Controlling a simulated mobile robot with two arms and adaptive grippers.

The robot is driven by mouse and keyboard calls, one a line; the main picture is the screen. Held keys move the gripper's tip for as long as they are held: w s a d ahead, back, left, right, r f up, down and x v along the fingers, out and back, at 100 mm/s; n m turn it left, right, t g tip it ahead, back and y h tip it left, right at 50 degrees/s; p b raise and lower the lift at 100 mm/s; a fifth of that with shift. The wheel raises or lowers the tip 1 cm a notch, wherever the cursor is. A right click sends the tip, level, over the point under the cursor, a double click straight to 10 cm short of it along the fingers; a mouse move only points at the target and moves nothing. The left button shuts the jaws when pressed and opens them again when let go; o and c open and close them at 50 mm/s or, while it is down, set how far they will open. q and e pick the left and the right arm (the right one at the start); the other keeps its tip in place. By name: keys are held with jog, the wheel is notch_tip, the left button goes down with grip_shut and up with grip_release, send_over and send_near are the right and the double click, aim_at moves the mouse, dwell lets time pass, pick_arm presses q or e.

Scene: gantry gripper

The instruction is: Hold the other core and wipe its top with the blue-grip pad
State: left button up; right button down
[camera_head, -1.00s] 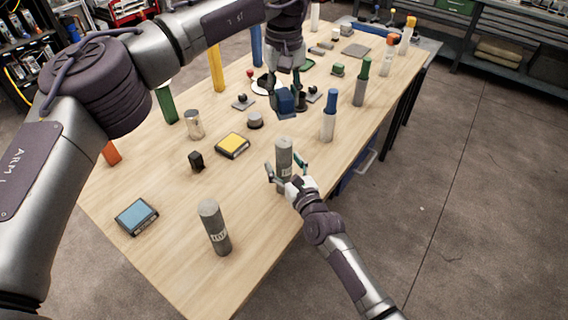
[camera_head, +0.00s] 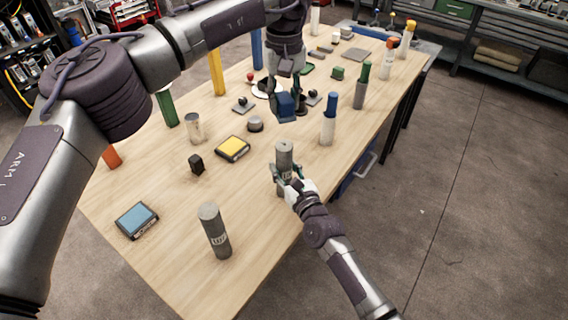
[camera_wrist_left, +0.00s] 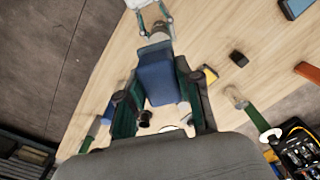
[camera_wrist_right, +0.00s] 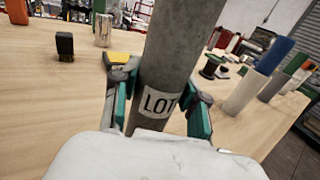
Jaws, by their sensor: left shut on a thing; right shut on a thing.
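A grey core (camera_head: 284,158) with a "LOT" label stands upright near the table's right edge in the head view. My right gripper (camera_head: 283,178) is shut on it; in the right wrist view the fingers press both sides of the core (camera_wrist_right: 172,62). A second grey core (camera_head: 214,232) stands upright nearer the front, apart from both grippers. My left gripper (camera_head: 285,92) is shut on the blue-grip pad (camera_head: 286,106) and holds it above the table, beyond the held core. The left wrist view shows the blue grip (camera_wrist_left: 158,78) between the fingers; the pad's wiping face is hidden.
The wooden table (camera_head: 165,265) also bears a yellow-topped box (camera_head: 232,148), a blue-topped box (camera_head: 137,219), a small black block (camera_head: 196,164) and a metal can (camera_head: 194,128). A blue-capped white cylinder (camera_head: 328,125) stands right of the pad.

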pick_arm(q)
jog(key=shift+s+a+f, duration=0.4)
jog(key=shift+s+f, duration=0.15)
jog(key=shift+f, duration=3.7)
jog(key=shift+w+d+f, duration=0.25)
jog(key=shift+w+d, duration=0.45)
jog(key=shift+w, duration=0.1)
jog(key=shift+s+a, duration=0.25)
jog(key=shift+a, duration=0.1)
jog(key=shift+s+a, duration=0.35)
jog(key=shift+s, duration=0.2)
jog(key=shift+r, duration=4)
